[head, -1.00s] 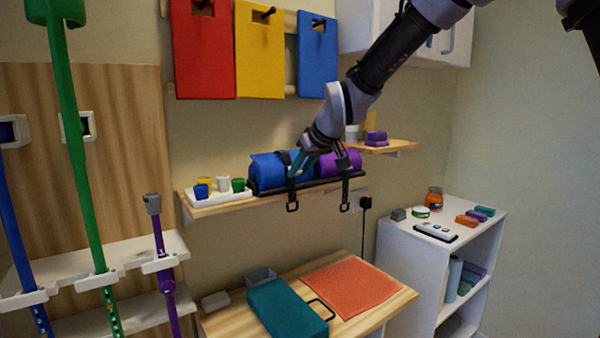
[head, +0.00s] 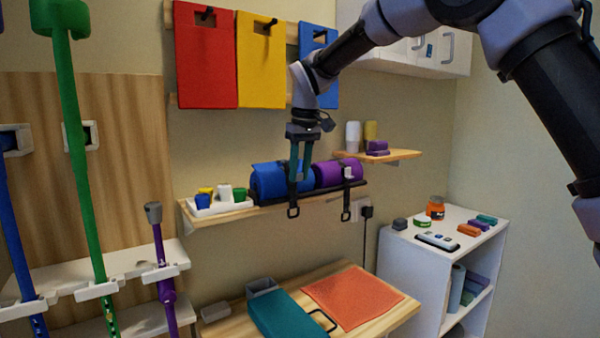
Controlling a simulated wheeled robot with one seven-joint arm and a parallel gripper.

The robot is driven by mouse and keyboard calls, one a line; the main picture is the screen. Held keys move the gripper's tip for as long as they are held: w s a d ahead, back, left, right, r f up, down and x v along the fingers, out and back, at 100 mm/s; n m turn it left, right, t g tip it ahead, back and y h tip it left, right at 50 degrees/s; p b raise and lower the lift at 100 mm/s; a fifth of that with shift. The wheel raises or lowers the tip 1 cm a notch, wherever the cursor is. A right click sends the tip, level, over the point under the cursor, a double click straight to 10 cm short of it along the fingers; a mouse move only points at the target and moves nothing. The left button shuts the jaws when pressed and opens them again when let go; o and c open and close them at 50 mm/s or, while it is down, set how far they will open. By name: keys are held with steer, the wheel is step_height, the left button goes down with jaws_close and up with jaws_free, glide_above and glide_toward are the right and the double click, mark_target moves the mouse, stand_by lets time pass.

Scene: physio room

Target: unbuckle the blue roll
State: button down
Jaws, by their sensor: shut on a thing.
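The blue roll (head: 268,181) lies on a black rack on the wall shelf, to the left of a purple roll (head: 329,174). A dark strap (head: 293,200) comes down the front near the blue roll's right end, with a ring hanging below the shelf edge. My gripper (head: 300,178) points straight down in front of the blue roll's right part. Its teal fingers are shut on the strap at the roll's front. The fingers hide the upper strap, and the buckle is too small to make out.
A white tray (head: 218,210) with several small cups stands left of the roll. A second strap (head: 346,199) hangs at the purple roll. A small shelf (head: 400,155) with cups and purple blocks is to the right. The table below holds a teal case (head: 285,315) and an orange mat (head: 352,296).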

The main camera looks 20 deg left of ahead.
steer(key=shift+f, duration=0.1)
stand_by(0.3)
steer(key=c, duration=0.6)
jaws_free()
step_height(320, 180, up, 11)
steer(key=s+d, duration=0.1)
steer(key=shift+d, duration=0.15)
steer(key=shift+f, duration=0.1)
